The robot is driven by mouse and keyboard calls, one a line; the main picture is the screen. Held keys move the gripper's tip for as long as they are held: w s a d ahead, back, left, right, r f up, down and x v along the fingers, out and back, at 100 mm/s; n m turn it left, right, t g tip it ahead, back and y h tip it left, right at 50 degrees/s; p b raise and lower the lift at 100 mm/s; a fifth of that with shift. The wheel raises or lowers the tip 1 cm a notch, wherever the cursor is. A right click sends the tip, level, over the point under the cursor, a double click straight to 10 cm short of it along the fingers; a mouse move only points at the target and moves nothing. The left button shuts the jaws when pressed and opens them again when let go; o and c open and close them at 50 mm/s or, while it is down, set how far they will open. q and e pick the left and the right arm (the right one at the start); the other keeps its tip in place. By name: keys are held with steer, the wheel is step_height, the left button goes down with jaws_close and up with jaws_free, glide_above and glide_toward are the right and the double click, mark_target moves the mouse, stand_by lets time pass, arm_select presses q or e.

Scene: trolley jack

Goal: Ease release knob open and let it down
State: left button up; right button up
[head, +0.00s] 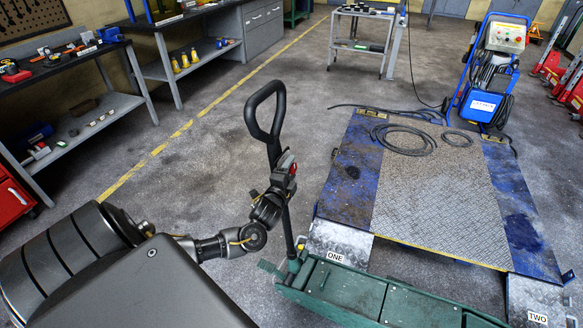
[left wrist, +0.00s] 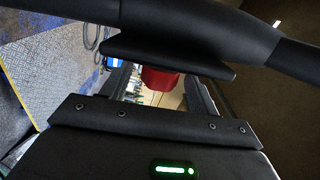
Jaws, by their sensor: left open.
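The green trolley jack (head: 345,292) lies on the floor at the bottom right of the head view. Its black handle (head: 266,118) stands up from the jack's near end and ends in a loop. A red release knob (head: 292,169) sits on the handle below the loop. My left gripper (head: 284,178) is at the knob, partly covering the handle there. In the left wrist view the red knob (left wrist: 160,79) shows between the open fingers, partly hidden behind a dark part. I cannot tell whether the fingers touch it. My right gripper is not in view.
A blue platform lift (head: 430,190) with ramp plates marked ONE (head: 338,246) and TWO (head: 537,308) lies right of the handle. A blue control cart (head: 490,75) stands behind it. Workbenches (head: 70,75) line the left. The floor left of the handle is clear.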

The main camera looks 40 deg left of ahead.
arm_select(q)
steer(key=shift+w+a, duration=0.2)
steer(key=shift+w, duration=0.5)
